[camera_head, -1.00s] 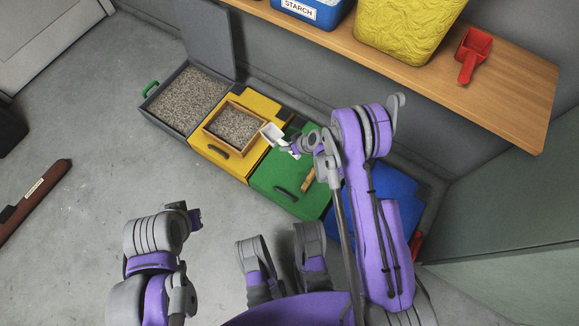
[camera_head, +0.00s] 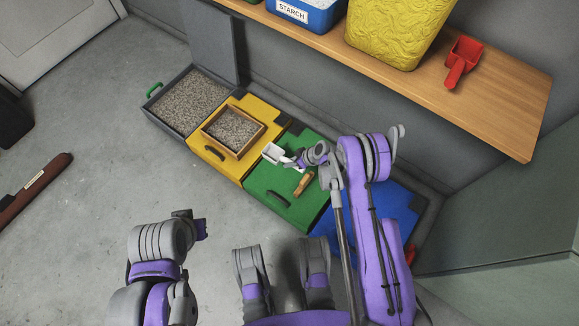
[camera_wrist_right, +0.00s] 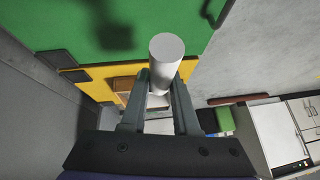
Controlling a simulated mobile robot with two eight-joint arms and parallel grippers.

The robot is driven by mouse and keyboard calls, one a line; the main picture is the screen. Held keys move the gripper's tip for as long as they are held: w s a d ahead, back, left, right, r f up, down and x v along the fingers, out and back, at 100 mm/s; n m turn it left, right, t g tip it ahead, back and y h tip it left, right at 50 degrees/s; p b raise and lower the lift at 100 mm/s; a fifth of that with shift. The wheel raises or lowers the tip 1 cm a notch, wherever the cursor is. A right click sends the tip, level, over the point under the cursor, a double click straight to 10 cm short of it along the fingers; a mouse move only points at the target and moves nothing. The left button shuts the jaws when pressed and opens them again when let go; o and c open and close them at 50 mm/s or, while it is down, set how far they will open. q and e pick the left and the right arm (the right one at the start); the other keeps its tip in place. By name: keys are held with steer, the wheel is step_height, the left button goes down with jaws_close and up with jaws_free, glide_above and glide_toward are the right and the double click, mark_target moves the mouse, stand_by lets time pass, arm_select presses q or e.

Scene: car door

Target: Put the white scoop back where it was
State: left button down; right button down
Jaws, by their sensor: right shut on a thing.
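The white scoop (camera_head: 274,153) is in my right gripper (camera_head: 290,160), above the green box lid (camera_head: 283,185). In the right wrist view, my right gripper (camera_wrist_right: 160,98) is shut on the scoop's round white handle (camera_wrist_right: 166,50). The scoop's bowl is hidden in that view. My left gripper (camera_head: 198,225) is at the lower left of the head view, away from the boxes. Its fingers are too small and turned away to tell whether they are open.
A wooden tray of pellets (camera_head: 258,137) sits on the yellow box (camera_head: 202,150). The open grey box (camera_head: 212,112) holds more pellets. A wooden-coloured piece (camera_head: 303,185) lies on the green lid. A blue box (camera_head: 392,207) is at right. A wooden shelf (camera_head: 500,110) holds a red scoop (camera_head: 463,62).

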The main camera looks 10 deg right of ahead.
step_height(320, 180, down, 4)
steer(key=shift+r+b, duration=0.1)
steer(key=shift+b, duration=0.4)
steer(key=shift+f, duration=0.6)
steer(key=c, duration=0.7)
jaws_free()
steer(key=shift+o, duration=0.2)
steer(key=shift+r, duration=0.1)
